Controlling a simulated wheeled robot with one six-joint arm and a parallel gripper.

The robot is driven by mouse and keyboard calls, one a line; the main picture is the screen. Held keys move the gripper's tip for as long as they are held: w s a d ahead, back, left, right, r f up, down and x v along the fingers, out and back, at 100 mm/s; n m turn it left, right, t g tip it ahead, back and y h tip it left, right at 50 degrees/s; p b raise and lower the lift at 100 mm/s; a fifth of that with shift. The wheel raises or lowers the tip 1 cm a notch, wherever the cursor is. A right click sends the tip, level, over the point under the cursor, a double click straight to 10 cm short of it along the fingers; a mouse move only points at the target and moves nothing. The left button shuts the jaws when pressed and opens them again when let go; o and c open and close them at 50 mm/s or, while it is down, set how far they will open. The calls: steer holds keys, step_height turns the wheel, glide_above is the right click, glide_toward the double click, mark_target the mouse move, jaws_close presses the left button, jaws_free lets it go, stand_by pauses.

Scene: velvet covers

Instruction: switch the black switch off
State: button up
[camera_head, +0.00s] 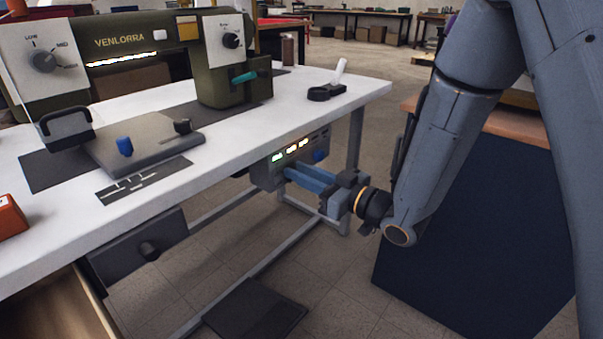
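A dark control box (266,174) hangs under the front right edge of the white table.
The white table (330,108) holds a green sewing machine (130,45) with dials (44,62) and a black ring-shaped tool with a white handle (328,92). A drawer unit (140,245) hangs at left. A dark blue-sided bench (465,225) stands right. A pedal (254,310) lies on the floor.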

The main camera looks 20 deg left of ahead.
jaws_close()
steer(key=y+b, duration=0.1)
steer(key=b, duration=0.1)
steer(key=f+t+y+b, duration=0.1)
steer(key=shift+d+b, duration=0.1)
steer(key=shift+b, duration=0.25)
steer(key=shift+r, duration=0.1)
steer(key=o, duration=0.9)
jaws_free()
steer(key=shift+s+d, duration=0.1)
steer(key=p+v, duration=0.1)
steer(key=v, duration=0.6)
steer(key=shift+d+f, duration=0.25)
steer(key=shift+d, duration=0.05)
steer(key=shift+a, duration=0.15)
